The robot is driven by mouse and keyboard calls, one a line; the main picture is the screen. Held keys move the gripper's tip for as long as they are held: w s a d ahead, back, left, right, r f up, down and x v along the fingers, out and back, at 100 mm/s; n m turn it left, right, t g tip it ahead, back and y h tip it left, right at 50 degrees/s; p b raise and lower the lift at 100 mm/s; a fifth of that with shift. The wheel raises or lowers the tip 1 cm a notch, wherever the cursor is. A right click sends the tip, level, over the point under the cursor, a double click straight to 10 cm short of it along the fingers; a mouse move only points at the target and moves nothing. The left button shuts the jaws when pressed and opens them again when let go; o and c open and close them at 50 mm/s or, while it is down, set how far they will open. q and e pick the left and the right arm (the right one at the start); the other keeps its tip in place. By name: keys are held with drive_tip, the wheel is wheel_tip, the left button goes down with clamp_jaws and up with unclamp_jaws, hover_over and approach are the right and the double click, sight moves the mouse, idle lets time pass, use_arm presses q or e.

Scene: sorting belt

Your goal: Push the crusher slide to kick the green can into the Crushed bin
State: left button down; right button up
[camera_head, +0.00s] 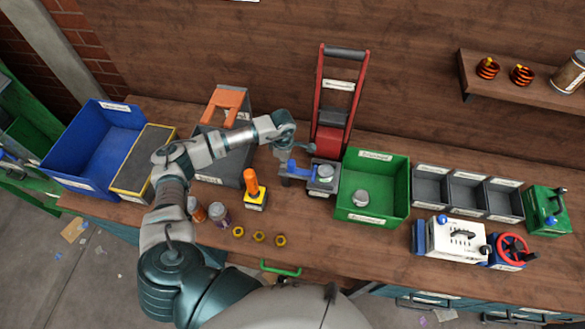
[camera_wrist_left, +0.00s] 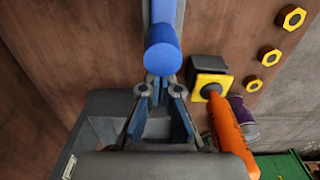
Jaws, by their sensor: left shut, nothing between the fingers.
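The crusher (camera_head: 328,140) has a red upright frame and a grey base. Its blue slide (camera_head: 296,168) lies at the base's left side; in the left wrist view its round blue end (camera_wrist_left: 162,58) faces my fingers. A short can with a pale top and a hint of green (camera_head: 325,172) sits on the base, right of the slide. The green bin (camera_head: 405,190) stands just right of the crusher. My left gripper (camera_head: 306,149) is shut and empty, close to the slide; in the left wrist view the fingertips (camera_wrist_left: 160,90) appear near its end. Contact is unclear.
A pale round piece (camera_head: 361,198) lies in the green bin. An orange-handled yellow block (camera_head: 254,195), small cans (camera_head: 220,214) and yellow nuts (camera_head: 259,237) are left and in front. Grey compartments (camera_head: 468,190) stand to the right. A dark box (camera_head: 229,160) is behind my arm.

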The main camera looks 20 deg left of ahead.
sight(302, 171)
use_arm(q)
drive_tip(key=shift+w+d+b, duration=0.25)
drive_tip(key=shift+d, duration=0.8)
drive_tip(key=shift+w+d+b, duration=0.2)
drive_tip(key=shift+w+d, duration=0.05)
drive_tip(key=shift+d, duration=0.8)
drive_tip(key=shift+w+d+b, duration=0.25)
drive_tip(key=shift+d, duration=0.8)
drive_tip(key=shift+s+a, duration=1.2)
drive_tip(key=shift+a, duration=3.65)
wheel_tip(302, 171, up, 8)
drive_tip(key=p, duration=0.4)
